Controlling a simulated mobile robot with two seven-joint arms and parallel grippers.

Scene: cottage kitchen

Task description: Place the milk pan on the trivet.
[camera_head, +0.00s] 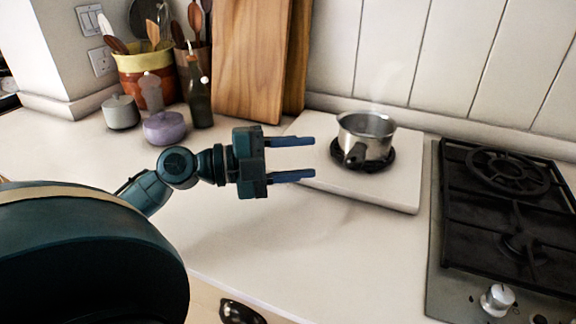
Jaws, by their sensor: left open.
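The milk pan (368,139) is a small steel pot with a dark handle pointing toward the front left. It stands upright on the black round trivet (384,163), which lies on a white board (400,192) on the counter. Faint steam shows above the pan. My left gripper (314,158) is open and empty, to the left of the pan and apart from it, its fingers pointing right. The far part of the trivet is hidden by the pan. My right gripper is not in view.
A gas hob (500,215) lies at the right. Wooden boards (250,65) lean against the wall behind. A dark bottle (199,95), a purple pot (164,128), a grey pot (121,113) and a utensil crock (145,75) stand at back left. The front counter is clear.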

